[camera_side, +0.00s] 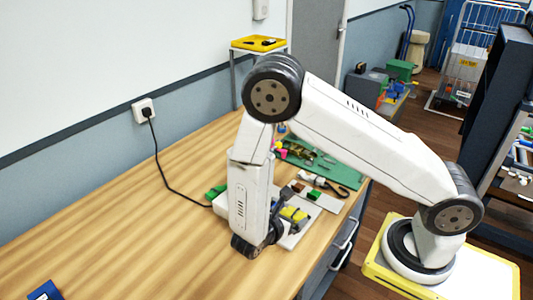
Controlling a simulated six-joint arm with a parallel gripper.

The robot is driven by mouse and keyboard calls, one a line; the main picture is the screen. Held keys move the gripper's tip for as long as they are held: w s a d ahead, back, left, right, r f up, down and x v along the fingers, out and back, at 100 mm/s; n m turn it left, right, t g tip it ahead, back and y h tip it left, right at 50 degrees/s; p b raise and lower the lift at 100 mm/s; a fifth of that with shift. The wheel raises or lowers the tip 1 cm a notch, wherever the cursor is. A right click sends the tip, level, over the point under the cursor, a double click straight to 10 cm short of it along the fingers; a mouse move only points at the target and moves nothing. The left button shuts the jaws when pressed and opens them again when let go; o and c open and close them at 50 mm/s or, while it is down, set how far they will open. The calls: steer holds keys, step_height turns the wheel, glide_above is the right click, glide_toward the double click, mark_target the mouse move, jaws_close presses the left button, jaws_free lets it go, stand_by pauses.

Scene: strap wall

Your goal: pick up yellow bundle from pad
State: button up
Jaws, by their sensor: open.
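The yellow bundle (294,214) is small in the side view. It lies on a light grey pad (297,236) near the right edge of the wooden table, just right of my arm's lower end. My gripper (282,206) is a dark shape beside the bundle, reaching out from my wrist. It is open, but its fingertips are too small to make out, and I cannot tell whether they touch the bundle. My white wrist link hides the left part of the pad.
A green mat (318,166) with small parts lies behind. A pale board with a green block (314,195) is close by on the right. A black cable (163,165) runs from the wall socket onto the table. A blue object (45,290) lies front left. The table's left is clear.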

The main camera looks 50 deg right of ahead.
mark_target(296, 211)
steer(key=shift+x, duration=1.8)
steer(key=shift+c, duration=0.2)
steer(key=c, duration=1)
steer(key=shift+r, duration=4.95)
